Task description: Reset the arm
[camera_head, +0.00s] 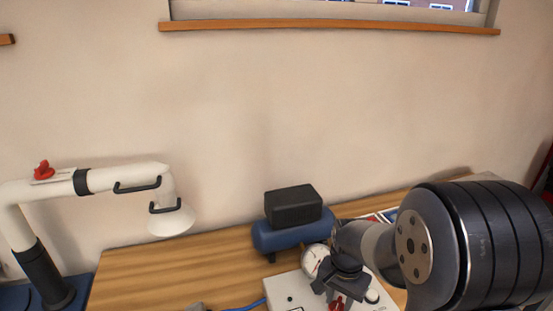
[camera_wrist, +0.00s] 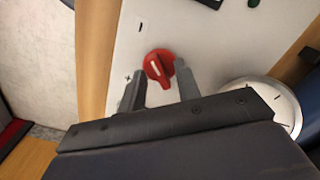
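A red rotary knob (camera_wrist: 159,66) with a white pointer line sits on a white control panel (camera_wrist: 210,40) in the wrist view. A plus mark and a minus mark are printed beside it. My gripper (camera_wrist: 159,80) is open. Its two fingers stand apart, one on each side of the knob; the right finger is very near it, and I cannot tell if it touches. In the head view my gripper (camera_head: 338,292) points down over the panel (camera_head: 284,289), and the red knob (camera_head: 338,303) shows just below it.
A round gauge (camera_head: 315,260) stands beside my gripper. A blue tank with a black top (camera_head: 293,206) is behind it on the wooden table (camera_head: 180,270). A white extraction arm (camera_head: 130,178) stands at the left. The table's left part is mostly clear.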

